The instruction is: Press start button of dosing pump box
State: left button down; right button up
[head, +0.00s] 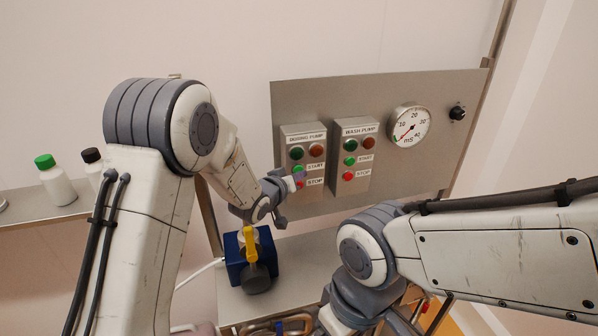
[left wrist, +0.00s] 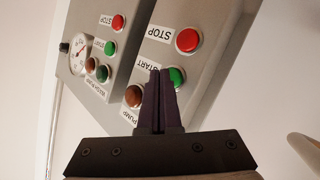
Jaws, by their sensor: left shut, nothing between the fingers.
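The dosing pump box (head: 303,136) is the left box on the steel panel. It has a dark green lamp and a brownish-red lamp on top, a green start button (head: 298,169) below and a red stop button under that. My left gripper (head: 298,178) is shut and empty, its tips in front of the box by the start button. In the left wrist view the dark fingertips (left wrist: 160,74) are beside the green start button (left wrist: 178,77) and partly cover its edge. I cannot tell whether they touch it. My right gripper's fingers are not visible.
The wash pump box (head: 354,131) with similar buttons is just right, then a gauge (head: 409,124) and a black knob (head: 457,113). A blue device with a yellow handle (head: 250,243) stands below my left gripper. Bottles (head: 56,183) stand on the left shelf.

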pick_arm(q)
jog(key=shift+w+a, duration=0.1)
jog(key=shift+w, duration=0.3)
dwell(0.4)
jog(key=shift+s, duration=0.1)
jog(key=shift+s+d+b, duration=0.25)
jog(key=shift+s+b, duration=0.15)
jog(key=shift+s, duration=0.3)
jog(key=shift+s+d+b, duration=0.25)
jog(key=shift+s+b, duration=0.05)
jog(key=shift+s, duration=0.5)
jog(key=shift+s+d+b, duration=0.25)
jog(key=shift+s+b, duration=0.05)
jog(key=shift+s, duration=0.5)
jog(key=shift+s+d+b, duration=0.25)
jog(key=shift+s+b, duration=0.05)
jog(key=shift+s, duration=0.5)
